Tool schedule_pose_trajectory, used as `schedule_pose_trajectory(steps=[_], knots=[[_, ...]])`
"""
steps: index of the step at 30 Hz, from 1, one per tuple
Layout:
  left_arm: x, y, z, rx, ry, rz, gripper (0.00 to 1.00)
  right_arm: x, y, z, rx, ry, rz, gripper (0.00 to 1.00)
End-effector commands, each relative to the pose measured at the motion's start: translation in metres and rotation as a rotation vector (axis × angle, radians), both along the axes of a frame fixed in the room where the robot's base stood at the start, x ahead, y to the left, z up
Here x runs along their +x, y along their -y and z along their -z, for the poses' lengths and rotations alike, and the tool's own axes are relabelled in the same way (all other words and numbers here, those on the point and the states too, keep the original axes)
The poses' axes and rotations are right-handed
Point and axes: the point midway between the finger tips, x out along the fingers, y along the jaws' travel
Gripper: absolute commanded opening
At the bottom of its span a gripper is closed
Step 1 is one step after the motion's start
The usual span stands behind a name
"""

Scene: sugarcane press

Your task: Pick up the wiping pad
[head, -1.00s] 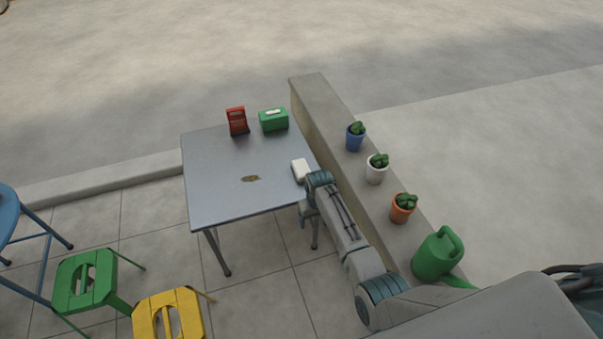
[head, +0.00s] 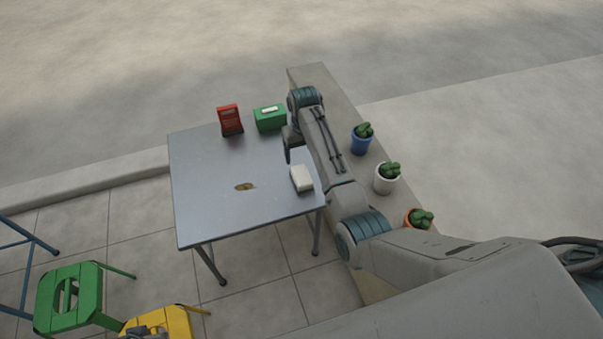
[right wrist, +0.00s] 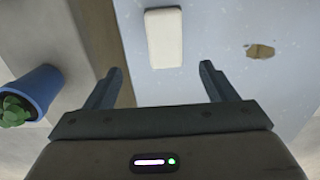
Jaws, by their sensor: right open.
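The wiping pad (head: 301,179) is a white block lying on the grey table near its right edge. It also shows at the top of the right wrist view (right wrist: 164,38), beyond and between the fingertips. My right gripper (right wrist: 160,70) is open and empty, with the pad apart from it. In the head view my right gripper (head: 289,152) is over the table's right side, just behind the pad, its fingers partly hidden by the wrist. Small grey parts at the bottom edge, over the yellow stool, may be my left gripper; its jaws cannot be made out.
The table (head: 205,210) carries a brown stain (head: 245,187), a red stand (head: 230,120) and a green box (head: 269,118). A low wall at right holds blue (head: 361,145), white (head: 384,184) and orange (head: 415,219) plant pots. Green (head: 60,307) and yellow (head: 175,320) stools stand at front left.

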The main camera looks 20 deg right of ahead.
Motion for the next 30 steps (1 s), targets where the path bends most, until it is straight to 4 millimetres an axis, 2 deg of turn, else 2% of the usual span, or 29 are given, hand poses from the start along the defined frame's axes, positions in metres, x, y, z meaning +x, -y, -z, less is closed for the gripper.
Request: schedule_pose_trajectory(steps=[1,6,14,19,21,24,30], knots=[[0.000,0.000,-0.002,0.000,0.003,0.000,0.36,-0.001,0.000,0.010,0.000,-0.004,0.000,0.78],[-0.002,0.002,-0.012,0.000,0.010,0.002,0.36,-0.001,0.000,0.038,0.000,-0.004,0.000,0.78],[-0.002,0.003,-0.024,-0.001,0.021,0.003,0.36,-0.003,-0.003,0.059,0.000,-0.003,0.000,0.78],[-0.008,0.003,-0.030,0.001,0.017,0.004,0.36,-0.006,-0.009,0.085,0.001,-0.003,0.000,0.78],[-0.012,0.003,-0.041,0.006,0.024,0.011,0.36,-0.006,-0.008,0.094,0.000,-0.002,0.001,0.78],[-0.013,0.003,-0.046,0.006,0.027,0.012,0.36,-0.006,-0.008,0.101,0.000,-0.002,0.001,0.78],[-0.013,0.003,-0.049,0.006,0.032,0.011,0.36,-0.006,-0.008,0.101,0.000,0.000,0.001,0.78]])
